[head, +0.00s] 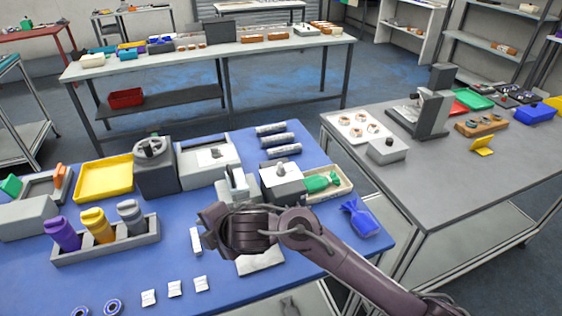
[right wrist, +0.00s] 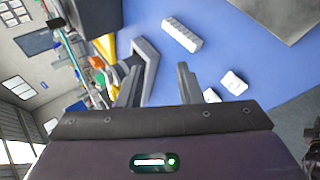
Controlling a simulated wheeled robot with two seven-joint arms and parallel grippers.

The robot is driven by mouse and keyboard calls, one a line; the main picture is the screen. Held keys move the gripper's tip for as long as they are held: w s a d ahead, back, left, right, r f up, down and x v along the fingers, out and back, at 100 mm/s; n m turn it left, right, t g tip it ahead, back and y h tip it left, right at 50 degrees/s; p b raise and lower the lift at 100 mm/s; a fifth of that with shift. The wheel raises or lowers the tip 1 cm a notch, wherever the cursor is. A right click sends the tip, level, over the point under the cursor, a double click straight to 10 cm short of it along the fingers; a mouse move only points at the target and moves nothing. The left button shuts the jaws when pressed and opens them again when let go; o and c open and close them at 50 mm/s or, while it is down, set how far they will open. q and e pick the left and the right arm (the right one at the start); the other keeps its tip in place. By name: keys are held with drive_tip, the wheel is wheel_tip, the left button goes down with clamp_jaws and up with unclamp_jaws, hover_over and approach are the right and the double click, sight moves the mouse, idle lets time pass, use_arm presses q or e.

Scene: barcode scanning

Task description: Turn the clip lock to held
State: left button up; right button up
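I cannot tell for sure which part is the clip lock. A grey upright clip-like fixture (head: 236,181) stands on the blue table just behind my right gripper. A grey box with a round dark knob (head: 153,149) stands further left, and a pale box with a dark top piece (head: 209,161) is beside it. My right gripper (head: 207,231) is over the blue table, apart from these fixtures. In the right wrist view its two fingers (right wrist: 157,84) are spread with nothing held between them. My left gripper is not in view.
A rack with purple, yellow and grey bottles (head: 104,241) stands left, near a yellow tray (head: 104,178). A white block (head: 196,241) lies by my gripper. Small white packets (head: 175,289) lie at the front. A blue bag (head: 359,218) lies right. A grey table (head: 450,165) stands at right.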

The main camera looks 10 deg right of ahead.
drive_tip(key=w+n+g, duration=0.1)
drive_tip(key=w+n, duration=0.3)
drive_tip(key=n, duration=0.2)
drive_tip(key=n+g+h, duration=0.2)
drive_tip(key=n+h, duration=0.4)
drive_tip(key=n, duration=0.1)
approach(281, 164)
drive_tip(key=f, duration=0.1)
drive_tip(key=shift+p+x, duration=0.3)
drive_tip(key=shift+x, duration=3.5)
drive_tip(key=shift+w+r, duration=0.1)
drive_tip(key=shift+w, duration=0.05)
drive_tip(key=shift+c, duration=0.3)
clamp_jaws()
